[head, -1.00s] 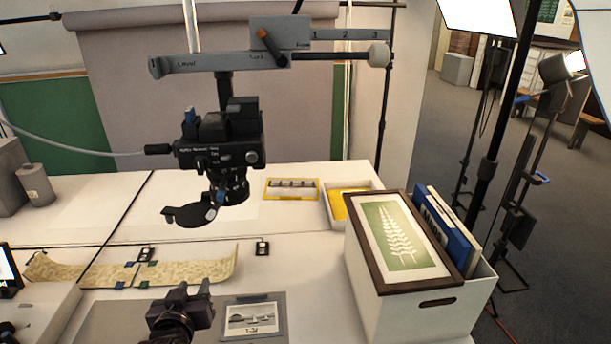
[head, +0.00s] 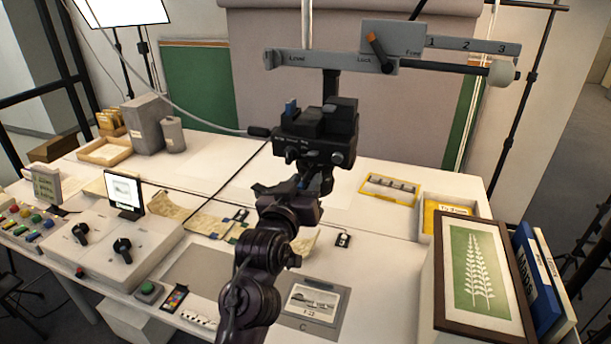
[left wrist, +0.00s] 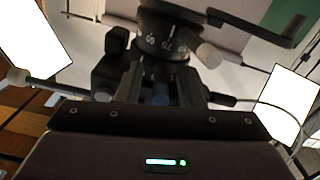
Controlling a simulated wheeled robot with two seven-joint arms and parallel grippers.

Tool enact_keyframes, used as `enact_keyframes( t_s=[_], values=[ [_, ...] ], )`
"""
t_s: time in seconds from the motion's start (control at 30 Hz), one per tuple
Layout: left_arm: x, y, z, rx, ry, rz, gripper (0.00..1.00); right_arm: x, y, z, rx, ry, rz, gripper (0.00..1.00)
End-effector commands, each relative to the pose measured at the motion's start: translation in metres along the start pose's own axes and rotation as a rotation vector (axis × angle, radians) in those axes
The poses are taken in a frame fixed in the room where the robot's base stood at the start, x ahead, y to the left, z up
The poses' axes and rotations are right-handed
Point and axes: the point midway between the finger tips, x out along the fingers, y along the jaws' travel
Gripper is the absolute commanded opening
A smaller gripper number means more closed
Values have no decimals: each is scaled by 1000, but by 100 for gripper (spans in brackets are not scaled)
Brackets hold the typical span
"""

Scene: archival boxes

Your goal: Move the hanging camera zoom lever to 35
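The hanging camera (head: 315,135) is a black body under a grey level arm, its lens (head: 327,181) pointing down. In the left wrist view, the black lens ring (left wrist: 165,42) carries white numbers, which appear upside down; I cannot tell the exact setting. A pale knob (left wrist: 209,55) sticks out beside the ring. My left gripper (head: 290,188) is just below and left of the lens and hides part of it. In the left wrist view, its fingers (left wrist: 160,75) stand apart beneath the ring, with a small blue part (left wrist: 160,94) between them. My right gripper is out of view.
A yellow-framed strip (head: 389,189) lies behind. A control box (head: 110,245) with black knobs stands left. The white table is clear behind the camera.

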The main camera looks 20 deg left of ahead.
Motion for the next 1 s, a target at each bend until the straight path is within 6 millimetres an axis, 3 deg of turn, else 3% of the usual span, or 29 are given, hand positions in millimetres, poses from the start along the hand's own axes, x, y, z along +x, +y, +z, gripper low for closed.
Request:
enact_keyframes(
  t_s=[0.33, 0.6, 1.0],
  values=[
    [6, 0, 1, -1, 0, -1, 34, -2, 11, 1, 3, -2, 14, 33],
    [6, 0, 1, 0, 0, -1, 0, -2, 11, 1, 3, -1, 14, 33],
    [11, -3, 1, 3, -1, 9, 0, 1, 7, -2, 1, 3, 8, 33]
  ],
)
